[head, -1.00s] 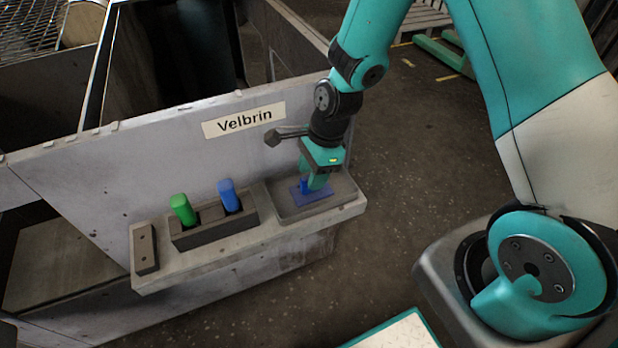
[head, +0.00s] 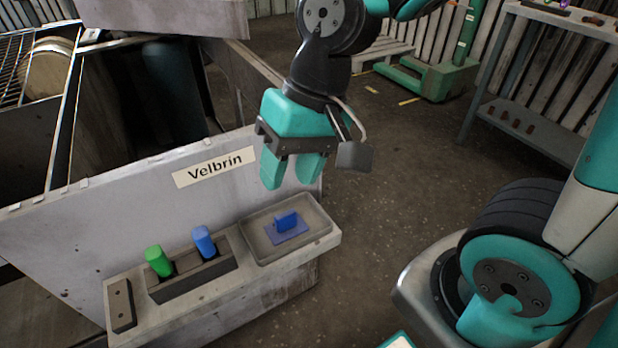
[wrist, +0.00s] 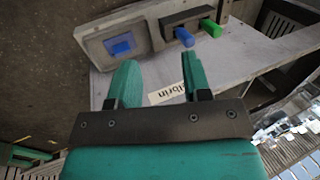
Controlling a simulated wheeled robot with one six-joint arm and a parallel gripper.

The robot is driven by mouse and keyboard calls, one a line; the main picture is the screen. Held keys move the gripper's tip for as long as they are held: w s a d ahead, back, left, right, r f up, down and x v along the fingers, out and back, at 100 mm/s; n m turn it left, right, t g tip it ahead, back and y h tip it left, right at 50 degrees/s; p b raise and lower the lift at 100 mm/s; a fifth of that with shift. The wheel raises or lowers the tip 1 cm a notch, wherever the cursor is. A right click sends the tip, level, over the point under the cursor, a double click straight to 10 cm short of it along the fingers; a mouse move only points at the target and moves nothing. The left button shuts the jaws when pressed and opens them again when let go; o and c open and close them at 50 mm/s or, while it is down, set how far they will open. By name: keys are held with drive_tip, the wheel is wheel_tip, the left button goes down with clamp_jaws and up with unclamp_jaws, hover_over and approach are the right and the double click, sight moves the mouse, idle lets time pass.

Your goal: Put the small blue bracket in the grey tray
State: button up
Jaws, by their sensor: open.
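The small blue bracket (head: 287,224) lies in the grey tray (head: 259,253) on the right part of the ledge. It has a flat base and a raised block, and nothing holds it. In the wrist view the bracket (wrist: 121,46) also shows inside the tray (wrist: 146,41). My gripper (head: 290,183) is open and empty, above the tray and clear of it. Its two teal fingers (wrist: 158,80) stand apart in the wrist view with nothing between them.
Left of the tray, a dark holder (head: 190,284) carries a green peg (head: 158,261) and a blue peg (head: 203,243). A dark block (head: 121,305) lies at the ledge's left end. A panel labelled Velbrin (head: 215,167) rises behind. Open floor (head: 400,150) lies to the right.

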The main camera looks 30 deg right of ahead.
drive_tip(key=s+r+n, duration=0.2)
drive_tip(key=s+n, duration=0.4)
drive_tip(key=shift+a+r+n, duration=0.3)
drive_tip(key=shift+r+n, duration=0.1)
